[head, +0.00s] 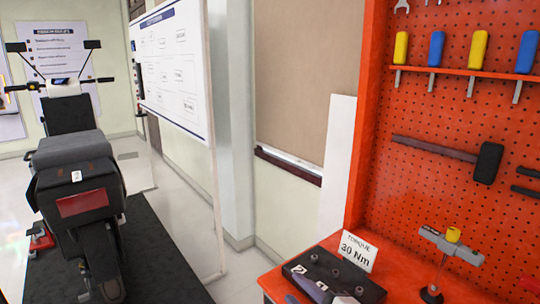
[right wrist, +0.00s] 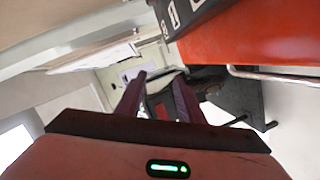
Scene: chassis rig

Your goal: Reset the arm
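My right gripper (head: 322,292) shows at the bottom edge of the head view, in front of the black tray (head: 362,284) on the red bench; most of it is cut off by the frame. In the right wrist view its two dark fingers (right wrist: 158,82) stand apart with nothing held between them. The dark scooter or motorcycle (right wrist: 190,95) shows beyond the fingertips there. My left gripper is in neither view.
The motorcycle (head: 75,165) stands on a dark mat (head: 165,250) at left. The red bench (head: 400,292) holds a "30 Nm" card (head: 355,251) and a grey-and-yellow tool (head: 450,243) on a stand. Tools hang on the red pegboard (head: 430,110). Pale floor is clear between mat and bench.

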